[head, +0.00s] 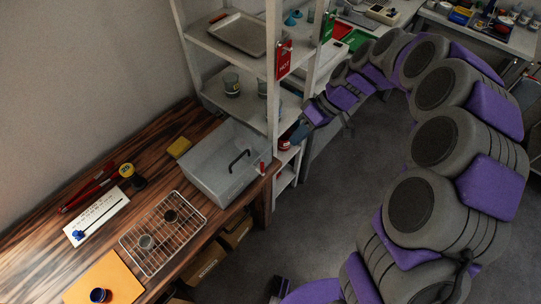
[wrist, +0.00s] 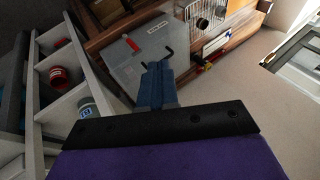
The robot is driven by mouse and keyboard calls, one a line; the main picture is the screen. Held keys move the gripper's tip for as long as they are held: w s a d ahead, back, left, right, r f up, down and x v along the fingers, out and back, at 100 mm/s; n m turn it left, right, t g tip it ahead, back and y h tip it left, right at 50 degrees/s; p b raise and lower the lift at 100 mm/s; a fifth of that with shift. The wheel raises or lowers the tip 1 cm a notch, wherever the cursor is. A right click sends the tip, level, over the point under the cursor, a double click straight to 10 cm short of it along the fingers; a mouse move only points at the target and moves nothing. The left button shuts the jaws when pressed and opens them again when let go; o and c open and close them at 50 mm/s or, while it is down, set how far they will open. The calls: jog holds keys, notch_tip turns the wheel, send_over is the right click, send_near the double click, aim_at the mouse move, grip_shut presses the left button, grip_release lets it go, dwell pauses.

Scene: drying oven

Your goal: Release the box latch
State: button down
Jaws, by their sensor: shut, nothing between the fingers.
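A translucent grey box (head: 215,170) stands on the wooden bench, with a black bar handle (head: 238,160) on it. A small red piece, apparently the latch (head: 262,168), sits at the box's right edge. In the wrist view the box (wrist: 118,72) lies beyond my fingers, with the red latch (wrist: 131,43) up and left of the fingertips. My gripper (head: 300,133) is to the right of the box, near the shelf post, apart from the latch. Its blue fingers (wrist: 157,68) are shut and empty. They partly cover the box and handle in the wrist view.
A white shelf unit (head: 270,105) stands beside the box, close to my arm. A wire rack (head: 160,235) with small jars, a yellow sponge (head: 179,147) and an orange mat (head: 95,282) lie on the bench. The grey floor (head: 320,205) between bench and arm is clear.

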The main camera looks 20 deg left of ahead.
aim_at(262, 169)
jog(key=w+a+f+n+p, duration=0.2)
jog(key=w+f, duration=0.8)
jog(key=f, duration=0.2)
jog(key=shift+a+f+n+y+p, duration=0.15)
jog(key=shift+f+n+y+p, duration=0.15)
jog(key=shift+f+n, duration=0.1)
jog(key=s+a+f+b, duration=0.1)
jog(key=s+a+f, duration=0.5)
jog(key=f, duration=0.2)
jog(key=shift+s+a, duration=0.35)
jog(key=shift+s+a+r+t+b, duration=0.15)
jog(key=shift+s+r+t+b, duration=0.15)
jog(key=shift+t+b, duration=0.4)
